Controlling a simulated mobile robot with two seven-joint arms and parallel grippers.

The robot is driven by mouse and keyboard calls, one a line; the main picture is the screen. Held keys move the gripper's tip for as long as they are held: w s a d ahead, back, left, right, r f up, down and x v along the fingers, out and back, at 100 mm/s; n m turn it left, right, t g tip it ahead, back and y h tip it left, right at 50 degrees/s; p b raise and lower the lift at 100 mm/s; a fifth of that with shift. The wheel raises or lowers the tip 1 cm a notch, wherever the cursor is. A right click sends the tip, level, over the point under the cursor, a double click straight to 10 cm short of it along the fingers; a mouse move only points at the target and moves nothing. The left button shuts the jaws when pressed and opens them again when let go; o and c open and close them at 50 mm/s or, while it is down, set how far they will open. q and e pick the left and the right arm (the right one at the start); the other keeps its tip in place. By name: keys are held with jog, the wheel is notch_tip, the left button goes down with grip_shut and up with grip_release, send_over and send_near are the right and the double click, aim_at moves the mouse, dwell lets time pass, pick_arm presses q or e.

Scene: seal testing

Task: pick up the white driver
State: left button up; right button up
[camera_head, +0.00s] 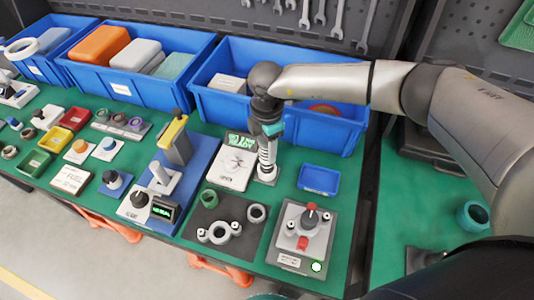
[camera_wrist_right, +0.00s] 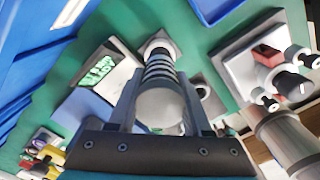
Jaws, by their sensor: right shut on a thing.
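The white driver (camera_head: 266,155) stands upright with ribbed dark and light bands, over a small pale square holder (camera_head: 267,174). My right gripper (camera_head: 269,131) reaches down from above and is shut on its upper end. In the right wrist view, the white driver (camera_wrist_right: 160,98) lies between the two fingers of my right gripper (camera_wrist_right: 163,116), with its far end at the holder (camera_wrist_right: 158,45). I cannot tell whether it is still seated there. My left gripper is not in view.
A large blue bin (camera_head: 337,132) stands behind. A dark mat (camera_head: 195,228) holds rings.

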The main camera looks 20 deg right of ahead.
grip_shut()
jog(key=shift+r, duration=0.1)
